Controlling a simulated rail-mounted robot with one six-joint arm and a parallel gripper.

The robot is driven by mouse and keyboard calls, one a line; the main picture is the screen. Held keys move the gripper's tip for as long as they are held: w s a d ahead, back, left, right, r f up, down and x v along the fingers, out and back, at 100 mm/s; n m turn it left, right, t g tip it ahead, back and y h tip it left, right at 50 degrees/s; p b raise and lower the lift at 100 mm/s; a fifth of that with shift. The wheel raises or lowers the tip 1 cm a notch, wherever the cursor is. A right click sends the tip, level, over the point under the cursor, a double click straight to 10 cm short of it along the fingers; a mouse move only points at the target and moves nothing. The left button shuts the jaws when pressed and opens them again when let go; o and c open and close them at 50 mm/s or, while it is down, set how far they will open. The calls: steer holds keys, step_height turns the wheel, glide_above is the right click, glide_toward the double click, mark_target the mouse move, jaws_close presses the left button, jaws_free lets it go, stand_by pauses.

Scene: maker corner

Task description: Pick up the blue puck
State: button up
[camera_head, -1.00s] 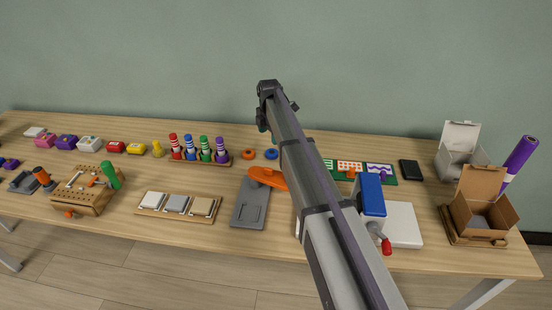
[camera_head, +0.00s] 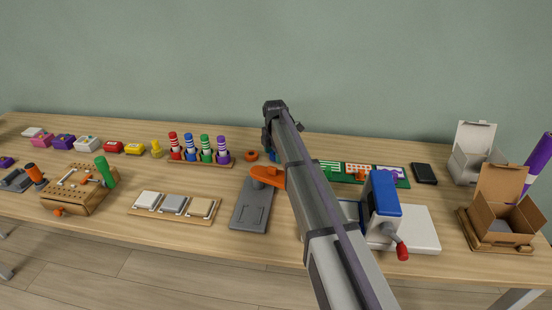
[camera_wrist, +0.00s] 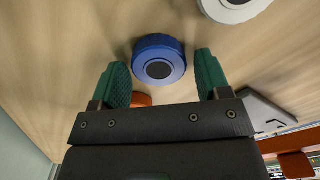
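The blue puck (camera_wrist: 159,59) is a round disc with a dark centre, lying on the wooden table. In the wrist view it sits between and slightly beyond the two green fingertips of my gripper (camera_wrist: 161,72). The fingers are spread, with a visible gap on each side of the puck. In the head view only a sliver of the blue puck (camera_head: 273,155) shows beside my arm, and my fingers are mostly hidden there.
An orange puck (camera_head: 251,156) lies just left of the blue one; it also shows behind the fingers in the wrist view (camera_wrist: 141,100). A white puck (camera_wrist: 235,8) lies beyond. A rack of striped pegs (camera_head: 202,163) stands left, a grey orange-handled device (camera_head: 251,207) in front.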

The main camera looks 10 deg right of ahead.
steer(key=c, duration=0.8)
